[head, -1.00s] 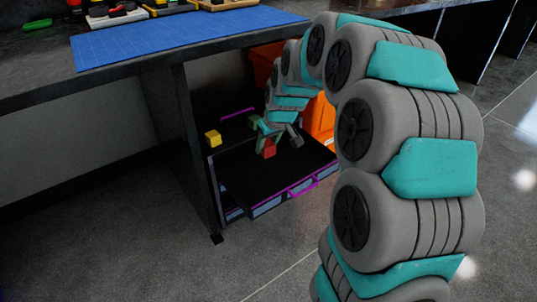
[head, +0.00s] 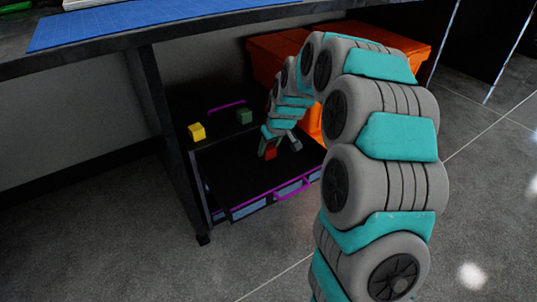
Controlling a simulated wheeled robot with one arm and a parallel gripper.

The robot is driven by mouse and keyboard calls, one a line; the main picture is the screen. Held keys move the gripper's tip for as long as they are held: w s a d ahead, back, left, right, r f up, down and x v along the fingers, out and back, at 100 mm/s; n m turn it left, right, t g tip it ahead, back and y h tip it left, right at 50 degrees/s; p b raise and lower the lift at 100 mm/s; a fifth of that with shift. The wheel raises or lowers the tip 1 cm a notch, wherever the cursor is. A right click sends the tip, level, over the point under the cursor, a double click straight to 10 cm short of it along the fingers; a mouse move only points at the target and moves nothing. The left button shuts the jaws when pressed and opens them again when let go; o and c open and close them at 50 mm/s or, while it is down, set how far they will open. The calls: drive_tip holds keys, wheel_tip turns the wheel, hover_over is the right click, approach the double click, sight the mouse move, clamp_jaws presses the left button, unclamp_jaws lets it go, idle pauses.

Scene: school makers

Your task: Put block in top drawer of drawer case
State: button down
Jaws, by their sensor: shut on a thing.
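The drawer case stands under the workbench, with its black top (head: 225,130) towards the back. Its top drawer (head: 235,185) is pulled out towards me, with a purple handle (head: 295,188) at the front. My gripper (head: 274,149) is shut on a red block (head: 271,154) and points down over the open drawer. I cannot tell whether the block touches the drawer floor. A yellow block (head: 196,132) and a green block (head: 244,117) sit on top of the case, behind the drawer. My arm hides the drawer's right side.
An orange bin (head: 390,50) stands behind my arm, to the right of the case. The workbench edge (head: 110,50) with a blue mat (head: 160,24) overhangs the case. A dark table leg (head: 165,150) stands close to its left. The floor in front is clear.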

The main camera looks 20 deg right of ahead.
drive_tip(key=shift+f, duration=1.15)
drive_tip(key=shift+f, duration=0.15)
drive_tip(key=shift+c, duration=1.7)
unclamp_jaws()
drive_tip(key=p+v, duration=0.1)
drive_tip(key=v, duration=1)
drive_tip(key=s+a+m+g, duration=0.1)
drive_tip(key=s+a+g, duration=0.1)
drive_tip(key=s, duration=1.8)
drive_tip(key=s+a+r+m+g+h, duration=0.1)
drive_tip(key=s+g, duration=0.3)
drive_tip(key=s, duration=1.7)
drive_tip(key=shift+a+r+m, duration=0.2)
drive_tip(key=shift+a+m, duration=0.4)
drive_tip(key=shift+m, duration=0.2)
